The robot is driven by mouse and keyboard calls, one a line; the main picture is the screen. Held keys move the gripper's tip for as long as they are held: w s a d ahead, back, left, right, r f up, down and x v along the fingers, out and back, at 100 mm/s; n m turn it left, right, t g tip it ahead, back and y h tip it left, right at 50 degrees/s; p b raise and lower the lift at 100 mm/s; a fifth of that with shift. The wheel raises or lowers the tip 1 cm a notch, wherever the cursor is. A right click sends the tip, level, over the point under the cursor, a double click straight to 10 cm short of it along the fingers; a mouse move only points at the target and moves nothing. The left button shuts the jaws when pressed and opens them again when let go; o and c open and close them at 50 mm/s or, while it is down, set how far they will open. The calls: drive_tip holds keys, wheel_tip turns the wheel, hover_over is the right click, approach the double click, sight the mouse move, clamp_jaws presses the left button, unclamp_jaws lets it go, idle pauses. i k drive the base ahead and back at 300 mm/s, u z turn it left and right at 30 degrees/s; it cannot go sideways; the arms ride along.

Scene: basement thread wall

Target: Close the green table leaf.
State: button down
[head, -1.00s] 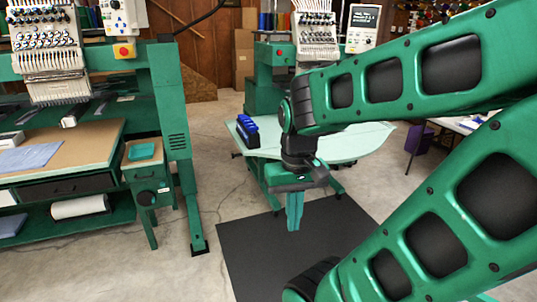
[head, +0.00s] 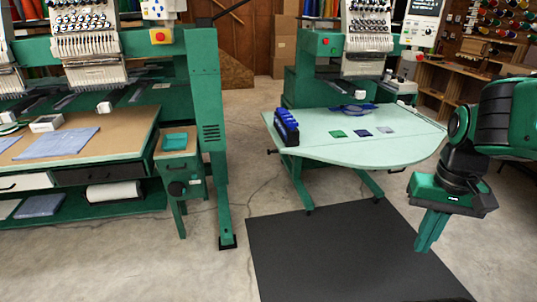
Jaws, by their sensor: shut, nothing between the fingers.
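The green table leaf (head: 375,150) is the pale green, round-edged front part of the table at the right machine. A straight seam runs between it and the rear part of the top (head: 330,119). It looks raised and roughly level with that part. My gripper (head: 430,238) hangs with its fingers down and shut, to the right of and in front of the leaf, apart from it. Nothing is held. The underside of the leaf is mostly hidden.
A blue rack (head: 287,127) stands at the table's left edge, and small cloth patches (head: 362,132) lie behind the seam. A dark mat (head: 340,255) covers the floor in front. A left machine's green post (head: 215,150) stands beside open concrete floor.

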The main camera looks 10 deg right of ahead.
sight(397, 153)
drive_tip(key=z, duration=0.1)
drive_tip(key=i, duration=1)
drive_tip(key=z, duration=0.4)
drive_tip(key=k, duration=1.2)
drive_tip(key=z, duration=0.75)
drive_tip(key=i, duration=1.2)
drive_tip(key=u, duration=0.55)
